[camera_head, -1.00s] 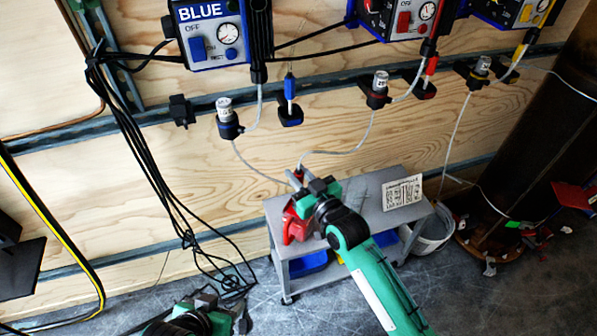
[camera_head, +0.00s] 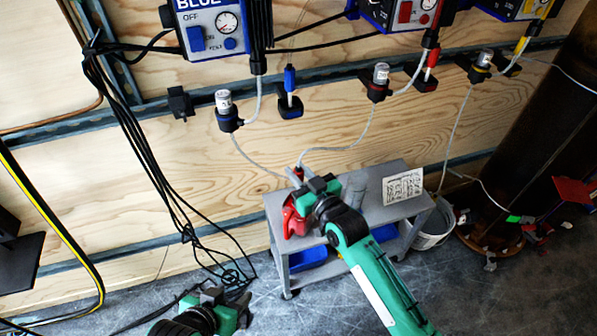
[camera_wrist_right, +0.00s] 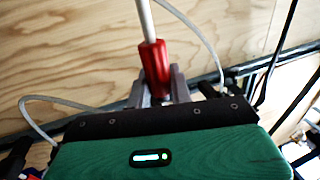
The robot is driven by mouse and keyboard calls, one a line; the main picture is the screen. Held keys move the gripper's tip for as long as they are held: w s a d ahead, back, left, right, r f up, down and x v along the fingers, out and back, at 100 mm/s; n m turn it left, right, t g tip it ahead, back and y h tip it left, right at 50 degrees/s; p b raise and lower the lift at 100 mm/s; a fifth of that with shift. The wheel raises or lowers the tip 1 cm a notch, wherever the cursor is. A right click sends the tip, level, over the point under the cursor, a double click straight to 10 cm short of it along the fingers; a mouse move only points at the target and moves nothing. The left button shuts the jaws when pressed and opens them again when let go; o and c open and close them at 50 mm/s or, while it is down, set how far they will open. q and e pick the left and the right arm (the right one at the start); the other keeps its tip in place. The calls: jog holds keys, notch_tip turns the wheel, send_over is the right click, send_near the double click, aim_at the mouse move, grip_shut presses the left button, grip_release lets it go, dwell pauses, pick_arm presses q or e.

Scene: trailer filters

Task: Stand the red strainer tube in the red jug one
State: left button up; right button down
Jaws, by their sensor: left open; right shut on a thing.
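The red jug (camera_head: 291,222) stands on the near left part of a grey cart, partly covered by my right gripper. My right gripper (camera_head: 296,176) is shut on the red strainer tube, just above and at the far side of the jug. In the right wrist view the tube's red sleeve (camera_wrist_right: 155,66) is between the fingers, with a pale length running up from it. Whether the tube's other end is inside the jug is hidden. My left gripper (camera_head: 222,302) is open and empty, low at the bottom left, near the floor and away from the cart.
The grey cart (camera_head: 355,225) has a printed card (camera_head: 403,187) at its right and blue bins (camera_head: 308,257) below. Thin hoses run from the wall fittings (camera_head: 228,110). Black cables (camera_head: 150,165) hang at left. A white bucket (camera_head: 434,228) stands right of the cart.

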pick_arm(q)
jog(key=shift+f+b, duration=0.3)
jog(key=shift+f, duration=0.05)
pick_arm(e)
jog(key=shift+f, duration=0.8)
jog(key=c, duration=1.2)
grip_release()
jog(key=shift+o, duration=0.2)
pick_arm(q)
jog(key=shift+s+a+r+g+y+p, duration=0.2)
jog(key=shift+s+a+r+g+p, duration=0.1)
jog(key=shift+a+p, duration=0.15)
jog(key=shift+s+a+r+g+y+p, duration=0.2)
jog(key=shift+a+g+p, duration=0.15)
jog(key=shift+a, duration=0.1)
pick_arm(e)
jog(key=v, duration=1.3)
jog(key=shift+s+d, duration=0.2)
jog(key=shift+s, duration=0.15)
jog(key=shift+f, duration=0.1)
